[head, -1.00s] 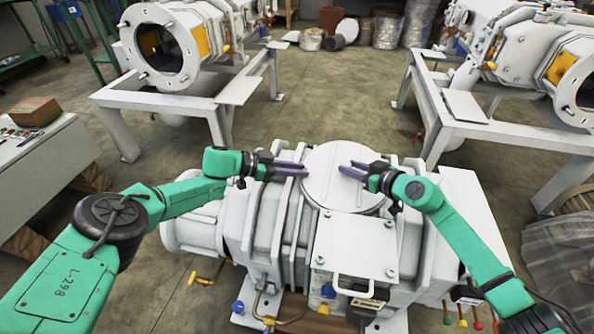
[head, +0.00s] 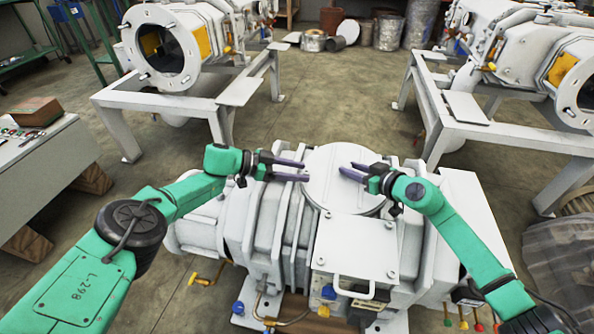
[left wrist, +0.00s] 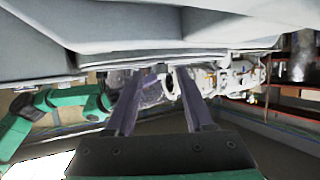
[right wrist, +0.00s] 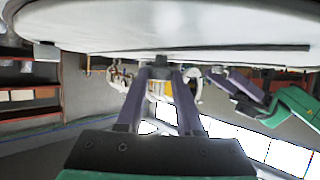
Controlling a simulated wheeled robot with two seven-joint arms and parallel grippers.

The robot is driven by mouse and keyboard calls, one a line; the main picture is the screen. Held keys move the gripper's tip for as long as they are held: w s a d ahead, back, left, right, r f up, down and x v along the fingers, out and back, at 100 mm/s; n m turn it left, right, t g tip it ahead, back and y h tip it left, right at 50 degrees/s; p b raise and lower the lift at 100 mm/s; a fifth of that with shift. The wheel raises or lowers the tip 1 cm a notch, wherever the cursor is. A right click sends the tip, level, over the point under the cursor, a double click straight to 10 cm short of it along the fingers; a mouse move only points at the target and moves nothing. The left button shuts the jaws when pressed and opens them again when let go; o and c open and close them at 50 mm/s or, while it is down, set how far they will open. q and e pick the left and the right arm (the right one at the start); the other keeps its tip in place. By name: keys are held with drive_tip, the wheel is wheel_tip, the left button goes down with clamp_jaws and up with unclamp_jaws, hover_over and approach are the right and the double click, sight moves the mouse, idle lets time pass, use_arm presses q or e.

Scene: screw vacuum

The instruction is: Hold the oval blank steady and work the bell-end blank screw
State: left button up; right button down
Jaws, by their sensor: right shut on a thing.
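A pale round or oval cover plate (head: 338,165) lies on top of the pump body; I cannot tell whether it is the oval blank or the bell-end blank. My right gripper (head: 353,170) is at the plate's right side. In the right wrist view, its fingers are shut on a small grey screw-like piece (right wrist: 160,72) under the plate's rim (right wrist: 130,45). My left gripper (head: 304,170) is at the plate's left side with its fingers spread. In the left wrist view, a gap shows between the fingers (left wrist: 166,85), below a pale edge. I see nothing clearly held there.
A flat square cover with a handle (head: 355,248) sits in front of the round plate. Other vacuum units on white frames (head: 190,95) stand behind, left and right. A workbench (head: 45,160) is at far left. The floor between the frames is clear.

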use_arm(q)
drive_tip(key=v, duration=1.2)
drive_tip(key=shift+w, duration=0.1)
